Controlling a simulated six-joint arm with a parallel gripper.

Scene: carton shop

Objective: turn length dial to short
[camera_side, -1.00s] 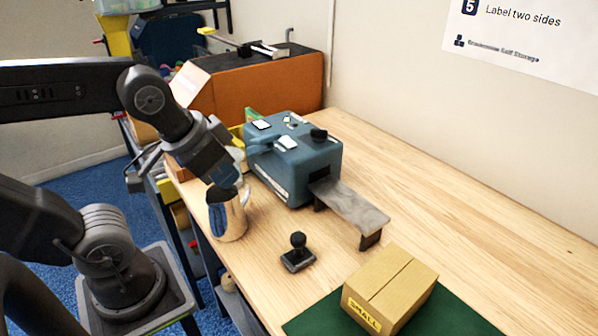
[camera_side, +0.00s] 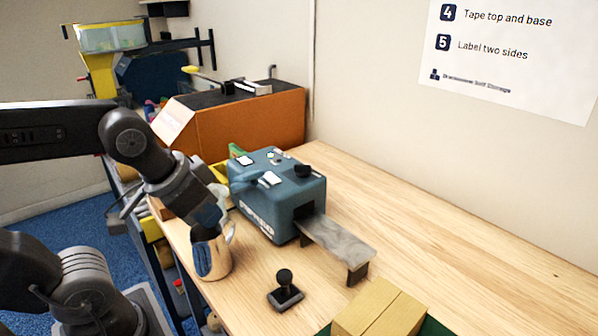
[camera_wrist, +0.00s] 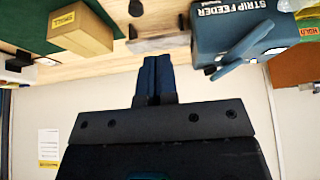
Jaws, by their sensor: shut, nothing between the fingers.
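The blue strip feeder (camera_side: 272,215) stands on the wooden bench in the side view. On its top are a black round knob (camera_side: 303,171), white pads and a blue lever with a white end. I cannot read dial marks, so I cannot tell a length setting. My gripper (camera_side: 204,232) is shut and empty, pointing down left of the feeder and apart from it. In the side view it overlaps the top of a shiny metal jug (camera_side: 211,262); I cannot tell if they touch. In the wrist view my gripper (camera_wrist: 155,78) has its fingers together, and the feeder (camera_wrist: 235,28) is at upper right.
A grey ramp (camera_side: 338,243) extends from the feeder's front. A black-handled stamp (camera_side: 285,290) and a carton (camera_side: 380,311) stand nearer the camera. An orange box (camera_side: 250,125) is behind the feeder. Bare bench lies right of the feeder.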

